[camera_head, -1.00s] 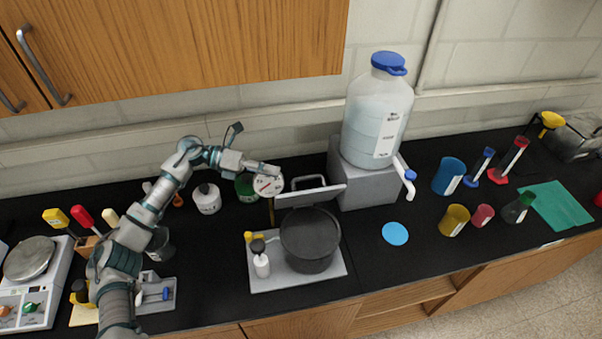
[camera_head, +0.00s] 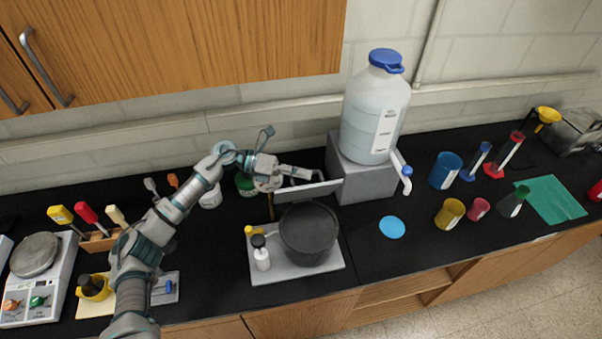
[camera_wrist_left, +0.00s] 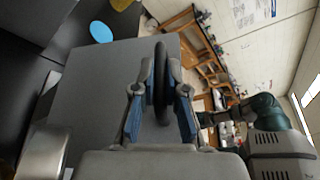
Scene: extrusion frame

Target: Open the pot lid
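A dark round pot (camera_head: 309,232) stands on a grey tray (camera_head: 285,275) on the black counter. A flat grey panel (camera_head: 307,191) stands steeply tilted behind the pot; I take it for the lid. My left gripper (camera_head: 318,175) is at the panel's upper back side. In the left wrist view, a dark loop handle (camera_wrist_left: 160,85) lies between the blue-padded fingers (camera_wrist_left: 160,100). The fingers look apart, with space beside the handle; contact is unclear. The grey surface behind the fingers fills much of that view. My right gripper is not in view.
A water jug (camera_head: 374,110) stands on a grey block (camera_head: 362,178) right of the panel. A blue disc (camera_head: 392,227) lies on clear counter to the right. A wooden cabinet (camera_head: 180,50) hangs above.

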